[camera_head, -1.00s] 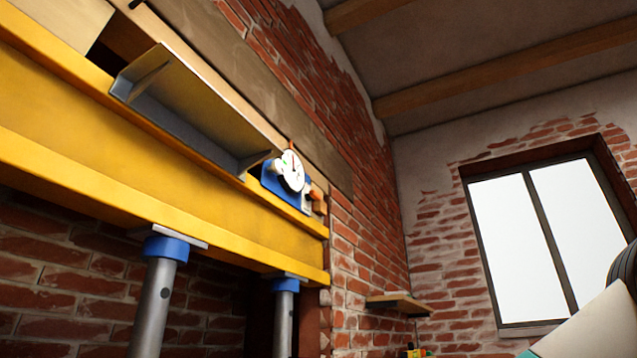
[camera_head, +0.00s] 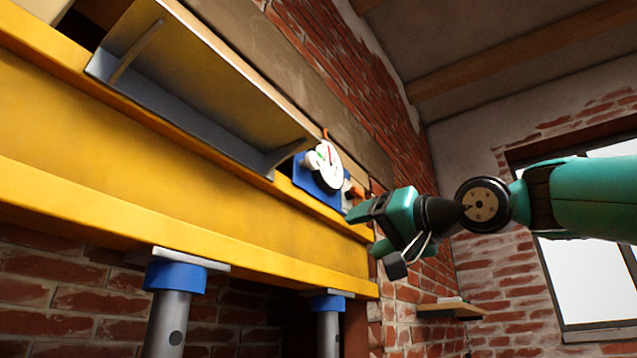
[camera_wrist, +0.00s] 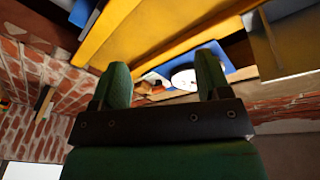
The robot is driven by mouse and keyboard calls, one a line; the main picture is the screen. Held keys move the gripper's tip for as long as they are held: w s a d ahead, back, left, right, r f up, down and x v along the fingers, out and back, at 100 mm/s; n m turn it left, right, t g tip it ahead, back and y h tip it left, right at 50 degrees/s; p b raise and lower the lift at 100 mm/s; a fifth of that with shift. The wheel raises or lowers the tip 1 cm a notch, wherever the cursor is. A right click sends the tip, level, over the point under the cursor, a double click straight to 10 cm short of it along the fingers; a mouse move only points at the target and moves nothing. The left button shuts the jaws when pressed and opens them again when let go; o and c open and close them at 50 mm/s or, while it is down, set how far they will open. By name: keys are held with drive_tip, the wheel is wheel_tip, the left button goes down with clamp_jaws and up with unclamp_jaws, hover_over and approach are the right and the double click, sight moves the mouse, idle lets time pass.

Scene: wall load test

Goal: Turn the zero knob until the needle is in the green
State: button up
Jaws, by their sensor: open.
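The gauge, a white round dial (camera_head: 328,165) on a blue body (camera_head: 312,185), sits at the right end of the yellow beam. A small green patch shows at the dial's upper left; its needle is too small to read surely. A small white lump (camera_head: 311,160) sticks out at the dial's left; I cannot tell whether it is the zero knob. My gripper (camera_head: 366,232) is open and empty, to the right of and a little below the gauge, apart from it. In the wrist view the dial (camera_wrist: 184,79) shows between my fingers (camera_wrist: 163,68), partly behind the right finger.
An orange block (camera_head: 353,188) sits just right of the gauge. The yellow beam (camera_head: 180,170) rests on blue-topped posts (camera_head: 174,277). A small wall shelf (camera_head: 450,307) is below my arm.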

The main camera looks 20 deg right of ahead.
drive_tip(key=s+d+r+t+y+p, duration=0.1)
drive_tip(key=s+r+t, duration=0.25)
drive_tip(key=r, duration=0.85)
drive_tip(key=p, duration=1)
approach(315, 161)
drive_tip(key=shift+g, duration=0.35)
drive_tip(key=x, duration=0.8)
drive_tip(key=shift+r, duration=0.4)
drive_tip(key=shift+w+a, duration=0.15)
drive_tip(key=shift+w, duration=0.3)
